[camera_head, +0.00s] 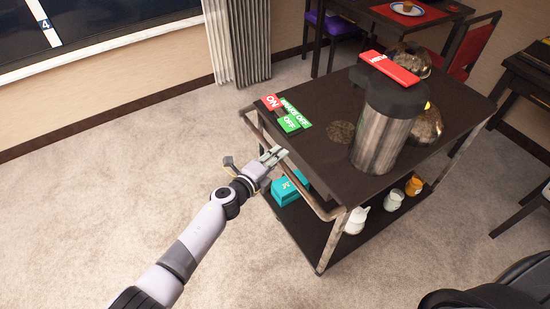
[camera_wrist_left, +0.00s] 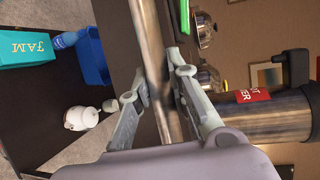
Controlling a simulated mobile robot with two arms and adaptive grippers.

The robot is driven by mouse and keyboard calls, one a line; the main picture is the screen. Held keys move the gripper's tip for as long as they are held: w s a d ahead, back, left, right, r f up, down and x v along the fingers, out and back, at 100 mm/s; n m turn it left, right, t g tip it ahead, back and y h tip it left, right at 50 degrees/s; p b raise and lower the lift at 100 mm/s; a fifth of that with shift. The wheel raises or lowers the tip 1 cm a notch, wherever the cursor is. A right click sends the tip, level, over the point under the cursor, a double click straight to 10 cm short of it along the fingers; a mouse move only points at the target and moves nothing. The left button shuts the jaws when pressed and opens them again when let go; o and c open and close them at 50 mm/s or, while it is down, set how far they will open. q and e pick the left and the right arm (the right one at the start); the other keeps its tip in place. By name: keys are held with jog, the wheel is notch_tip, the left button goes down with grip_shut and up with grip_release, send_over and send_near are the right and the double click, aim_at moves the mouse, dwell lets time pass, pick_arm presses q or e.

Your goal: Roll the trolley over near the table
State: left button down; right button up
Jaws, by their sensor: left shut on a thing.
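The trolley (camera_head: 310,158) is a dark two-shelf cart with a metal push handle (camera_head: 290,180) along its near-left end. My left gripper (camera_head: 272,157) reaches the handle from the left. In the left wrist view the handle bar (camera_wrist_left: 158,75) runs between the two fingers of the left gripper (camera_wrist_left: 160,85), which is shut on it. The table (camera_head: 440,18) stands beyond the trolley at the back, with a red mat and a plate of food on it. My right gripper is not in view.
A large metal urn (camera_head: 380,130) and round metal pots (camera_head: 428,125) stand on the trolley top beside ON/OFF signs (camera_head: 288,118). Chairs stand behind and right. Carpet is clear at left.

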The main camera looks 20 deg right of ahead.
pick_arm(q)
jog(key=shift+d, duration=0.1)
jog(key=c, duration=1.5)
grip_release()
jog(key=shift+a, duration=0.2)
jog(key=shift+s+a, duration=0.1)
jog(key=shift+a, duration=0.1)
jog(key=v, duration=1.1)
jog(key=shift+s, duration=0.2)
